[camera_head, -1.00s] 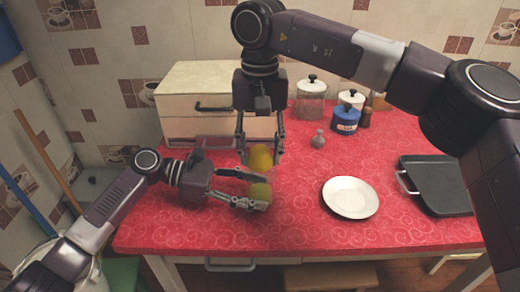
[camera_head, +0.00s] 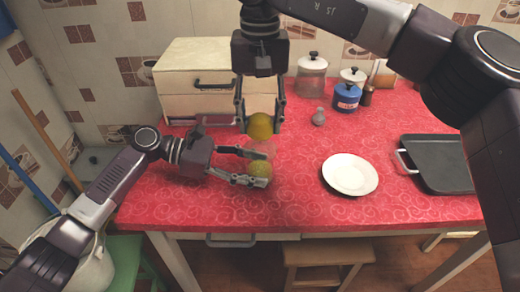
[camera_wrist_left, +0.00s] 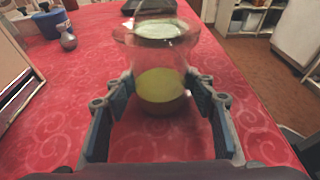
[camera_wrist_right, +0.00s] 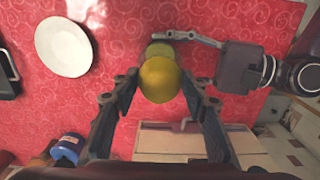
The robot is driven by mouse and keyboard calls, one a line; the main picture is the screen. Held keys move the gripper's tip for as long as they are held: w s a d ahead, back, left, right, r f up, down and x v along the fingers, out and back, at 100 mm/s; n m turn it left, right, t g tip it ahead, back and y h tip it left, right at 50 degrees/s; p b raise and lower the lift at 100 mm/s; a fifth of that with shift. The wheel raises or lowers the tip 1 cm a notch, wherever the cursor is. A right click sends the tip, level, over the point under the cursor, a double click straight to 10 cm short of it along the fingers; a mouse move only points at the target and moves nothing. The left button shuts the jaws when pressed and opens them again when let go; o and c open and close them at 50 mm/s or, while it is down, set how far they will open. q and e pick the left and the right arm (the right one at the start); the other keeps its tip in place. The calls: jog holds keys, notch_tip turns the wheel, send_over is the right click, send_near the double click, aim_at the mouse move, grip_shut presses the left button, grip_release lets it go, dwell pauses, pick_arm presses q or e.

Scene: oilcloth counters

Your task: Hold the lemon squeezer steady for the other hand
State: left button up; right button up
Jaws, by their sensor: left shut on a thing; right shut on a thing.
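The lemon squeezer (camera_head: 262,171) has an olive-green lower part and a clear, glassy upper part. It is upright just above or on the red counter; I cannot tell which. My left gripper (camera_head: 266,167) is shut around its lower part from the left. The left wrist view shows the squeezer (camera_wrist_left: 160,90) between both fingers, with its clear rim above. My right gripper (camera_head: 259,128) points down and is shut on a yellow lemon (camera_head: 260,125), held above the squeezer and apart from it. In the right wrist view the lemon (camera_wrist_right: 160,80) partly hides the squeezer (camera_wrist_right: 158,50).
A white plate (camera_head: 350,175) and a dark tray (camera_head: 440,165) lie to the right. A small grey shaker (camera_head: 319,117), a blue jar (camera_head: 346,98) and other jars stand behind. A cream drawer box (camera_head: 190,62) stands at the back left. The front counter is clear.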

jog(key=shift+f, duration=0.3)
jog(key=shift+f, duration=0.9)
jog(key=shift+r, duration=0.15)
jog(key=shift+r, duration=0.9)
jog(key=shift+r, duration=1.45)
pick_arm(q)
jog(key=o, duration=0.9)
